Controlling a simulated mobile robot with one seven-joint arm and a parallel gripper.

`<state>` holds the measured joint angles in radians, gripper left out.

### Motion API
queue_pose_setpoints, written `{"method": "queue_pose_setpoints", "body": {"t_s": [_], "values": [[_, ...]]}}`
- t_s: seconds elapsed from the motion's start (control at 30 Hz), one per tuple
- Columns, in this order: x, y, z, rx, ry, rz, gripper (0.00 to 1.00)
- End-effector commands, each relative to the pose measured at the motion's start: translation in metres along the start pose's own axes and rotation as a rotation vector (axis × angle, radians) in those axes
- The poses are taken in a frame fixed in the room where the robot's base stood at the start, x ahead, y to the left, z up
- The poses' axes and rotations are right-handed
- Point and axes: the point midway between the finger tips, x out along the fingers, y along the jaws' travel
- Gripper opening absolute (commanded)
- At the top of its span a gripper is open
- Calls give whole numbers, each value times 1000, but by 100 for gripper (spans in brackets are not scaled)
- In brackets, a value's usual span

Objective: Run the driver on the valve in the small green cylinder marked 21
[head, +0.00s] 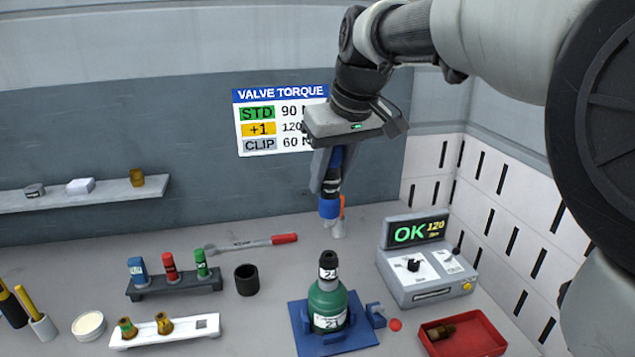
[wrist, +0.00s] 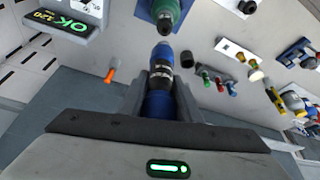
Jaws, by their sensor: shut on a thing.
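My gripper (head: 327,180) is shut on a blue and black driver (head: 330,208), held pointing down above the bench. The driver also shows between the fingers in the wrist view (wrist: 160,72). The small green cylinder (head: 325,303), marked 21, stands upright in a blue holder (head: 309,340). A dark valve (head: 328,259) with a white label sits in its neck; the label is only partly readable. The driver's tip is above the valve and apart from it. The green cylinder shows at the top edge of the wrist view (wrist: 166,8).
A control box (head: 428,275) at right shows OK 120. A red tray (head: 490,347) holds a valve. Left are a socket rack (head: 175,286), black cup (head: 247,280), red-handled wrench (head: 250,243) and white valve tray (head: 185,335). A wall sign (head: 262,93) lists valve torques.

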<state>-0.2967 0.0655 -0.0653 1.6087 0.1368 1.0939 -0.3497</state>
Motion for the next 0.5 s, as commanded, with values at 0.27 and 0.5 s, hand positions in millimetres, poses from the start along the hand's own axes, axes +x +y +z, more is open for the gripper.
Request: {"method": "queue_pose_setpoints", "body": {"t_s": [0.27,0.5], "values": [[11,0,6,-1,3,1,0],[33,0,15,0,2,1,0]]}}
